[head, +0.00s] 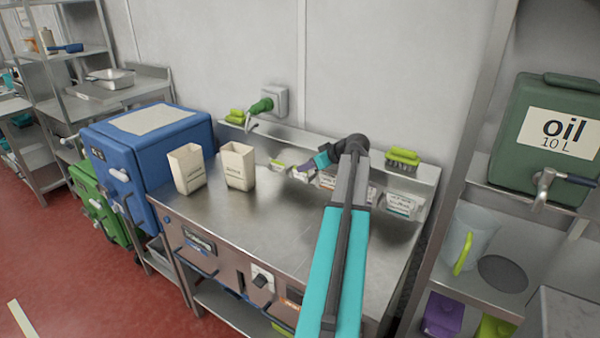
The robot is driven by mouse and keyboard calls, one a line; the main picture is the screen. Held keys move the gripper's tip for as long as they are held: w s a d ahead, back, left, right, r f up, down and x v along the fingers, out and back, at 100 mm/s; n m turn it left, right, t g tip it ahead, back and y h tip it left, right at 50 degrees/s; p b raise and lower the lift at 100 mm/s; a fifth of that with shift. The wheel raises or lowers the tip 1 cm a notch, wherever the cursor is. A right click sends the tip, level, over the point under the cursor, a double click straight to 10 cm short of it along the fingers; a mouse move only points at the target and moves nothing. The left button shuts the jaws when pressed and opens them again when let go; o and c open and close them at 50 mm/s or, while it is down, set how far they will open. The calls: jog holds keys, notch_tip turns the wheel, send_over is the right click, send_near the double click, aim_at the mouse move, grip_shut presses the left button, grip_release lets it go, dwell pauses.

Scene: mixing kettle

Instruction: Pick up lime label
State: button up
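A small lime-edged label (278,166) sits in the row of label holders along the back ledge of the steel counter, left of my arm's end. Its print is too small to read. My arm reaches up from the bottom over the counter, bends at a dark joint and points down left towards the row.
Two beige paper bags (238,166) stand on the left of the counter (270,215). More labels (399,204) line the ledge, with a green brush (403,157) on top. A blue container (150,150) stands left, and a green oil tank (548,140) right. The counter's middle is clear.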

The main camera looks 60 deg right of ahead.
jog(key=shift+p+x, duration=0.3)
jog(key=shift+x, duration=1.05)
grip_shut()
jog(key=shift+d, duration=0.1)
